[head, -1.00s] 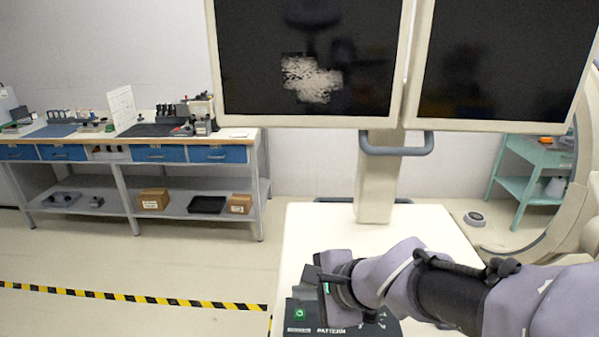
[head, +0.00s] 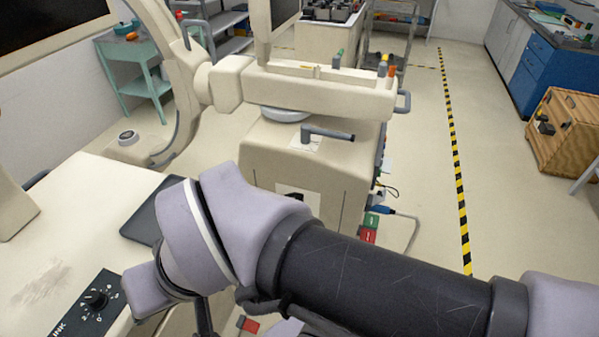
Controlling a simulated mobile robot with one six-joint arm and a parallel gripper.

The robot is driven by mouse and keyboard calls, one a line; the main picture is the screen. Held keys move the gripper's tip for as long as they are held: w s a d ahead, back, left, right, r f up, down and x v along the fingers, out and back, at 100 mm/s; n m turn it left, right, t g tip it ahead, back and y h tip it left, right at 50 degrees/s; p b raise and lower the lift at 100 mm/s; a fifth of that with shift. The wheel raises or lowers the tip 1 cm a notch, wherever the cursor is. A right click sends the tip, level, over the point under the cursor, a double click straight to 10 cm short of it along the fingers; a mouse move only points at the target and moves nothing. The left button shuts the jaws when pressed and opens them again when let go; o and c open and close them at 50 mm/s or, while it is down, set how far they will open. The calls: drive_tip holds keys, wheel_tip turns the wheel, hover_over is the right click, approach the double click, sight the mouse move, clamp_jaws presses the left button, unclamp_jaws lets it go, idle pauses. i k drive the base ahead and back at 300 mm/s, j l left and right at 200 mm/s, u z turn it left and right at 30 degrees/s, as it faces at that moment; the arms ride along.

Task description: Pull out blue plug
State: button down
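A blue plug (head: 385,209) with a cable sits low on the right side of the cream cart (head: 300,165), beside a green block (head: 371,221) and a red block (head: 368,236). The cable loops from it down to the floor. I cannot tell how deep the plug is seated. My lavender and black arm crosses the lower part of the head view, in front of the cart and left of the plug at its wrist end. My gripper's fingers do not show; the wrist and the lower picture edge hide them.
A cream cart top with a black knob panel (head: 95,300) is at the lower left. Another red block (head: 248,324) shows below my arm. A wooden crate (head: 562,135) stands farther right.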

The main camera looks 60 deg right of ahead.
sight(383, 210)
drive_tip(key=z, duration=2.65)
